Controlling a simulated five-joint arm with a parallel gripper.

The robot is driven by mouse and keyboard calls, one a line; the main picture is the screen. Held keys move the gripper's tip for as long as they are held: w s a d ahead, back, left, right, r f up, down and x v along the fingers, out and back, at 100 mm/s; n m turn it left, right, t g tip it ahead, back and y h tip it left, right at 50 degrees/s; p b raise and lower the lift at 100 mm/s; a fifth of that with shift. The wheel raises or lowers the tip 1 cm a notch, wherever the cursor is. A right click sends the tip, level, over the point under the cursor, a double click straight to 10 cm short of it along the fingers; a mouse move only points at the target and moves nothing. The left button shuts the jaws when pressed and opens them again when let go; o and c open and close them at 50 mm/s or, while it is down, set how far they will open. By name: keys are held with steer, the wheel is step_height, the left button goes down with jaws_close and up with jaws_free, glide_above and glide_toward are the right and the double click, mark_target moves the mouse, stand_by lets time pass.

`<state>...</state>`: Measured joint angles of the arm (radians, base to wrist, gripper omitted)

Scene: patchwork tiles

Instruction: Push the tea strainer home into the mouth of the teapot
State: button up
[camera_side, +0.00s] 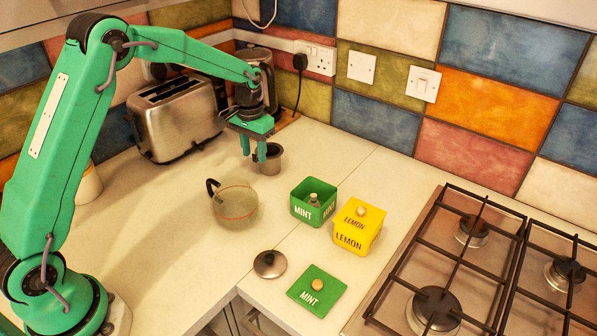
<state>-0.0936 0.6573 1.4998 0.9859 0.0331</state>
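The glass teapot (236,207) stands on the counter, with its dark handle to the left and a reddish ring around its body. A grey metal cup (270,161), which looks like the tea strainer, is behind it and to the right. My gripper (254,154) points down at the cup's left side, with its two green fingers apart. The right finger overlaps the cup's rim in this view; I cannot tell whether it touches. The teapot's mouth is hard to make out.
A dark round lid (270,264) lies in front of the teapot. An open green mint tin (303,211), a yellow lemon tin (350,240) and a green mint lid (316,291) stand to the right. A toaster (178,122) is behind left; the hob (400,300) is at right.

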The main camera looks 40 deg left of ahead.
mark_target(255, 161)
steer(key=shift+f, duration=2.2)
jaws_close()
